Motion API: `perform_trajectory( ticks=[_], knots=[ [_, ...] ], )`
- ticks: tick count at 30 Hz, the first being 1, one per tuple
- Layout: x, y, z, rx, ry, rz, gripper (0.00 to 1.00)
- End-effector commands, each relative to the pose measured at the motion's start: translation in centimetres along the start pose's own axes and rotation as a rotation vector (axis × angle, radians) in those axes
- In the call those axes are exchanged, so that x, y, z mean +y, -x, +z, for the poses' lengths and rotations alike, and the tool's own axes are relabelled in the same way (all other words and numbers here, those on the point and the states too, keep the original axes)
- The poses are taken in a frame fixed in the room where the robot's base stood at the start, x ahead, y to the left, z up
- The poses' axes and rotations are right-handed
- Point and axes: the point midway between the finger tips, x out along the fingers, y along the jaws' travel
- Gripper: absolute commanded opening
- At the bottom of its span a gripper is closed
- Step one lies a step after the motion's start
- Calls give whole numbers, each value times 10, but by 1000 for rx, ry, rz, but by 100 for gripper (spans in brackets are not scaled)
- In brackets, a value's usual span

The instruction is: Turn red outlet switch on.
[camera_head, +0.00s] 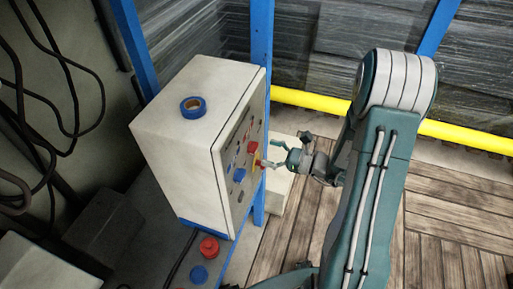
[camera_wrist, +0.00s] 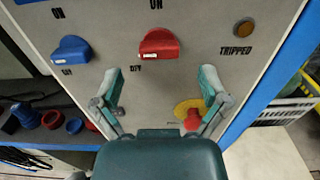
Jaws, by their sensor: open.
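The red switch (camera_wrist: 160,44) is a rotary knob on a light control panel (camera_wrist: 205,60) in the wrist view. The white mark on its handle points left, close to the lower OFF label; a partly cut-off ON label is above. My gripper (camera_wrist: 161,78) is open and empty, its two fingers below the knob on either side in the picture, apart from it. In the head view my gripper (camera_head: 274,155) is close to the panel side of the white cabinet (camera_head: 180,125), and the small controls there are partly hidden by it.
A similar blue knob (camera_wrist: 72,50) is left of the red one. A red button on a yellow base (camera_wrist: 188,109) sits low between my fingers. Blue tape (camera_head: 193,107) lies on the cabinet. A yellow rail (camera_head: 465,133) runs behind.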

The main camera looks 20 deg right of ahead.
Motion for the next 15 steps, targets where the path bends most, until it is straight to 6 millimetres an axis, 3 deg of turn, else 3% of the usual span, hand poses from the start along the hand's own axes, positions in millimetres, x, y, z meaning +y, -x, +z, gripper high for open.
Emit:
perform_trajectory(
  ticks=[6, 15],
  knots=[
    [1, -31, 0, 1, 0, 3, 94],
    [0, -39, 0, 1, 0, 0, 94]
  ],
)
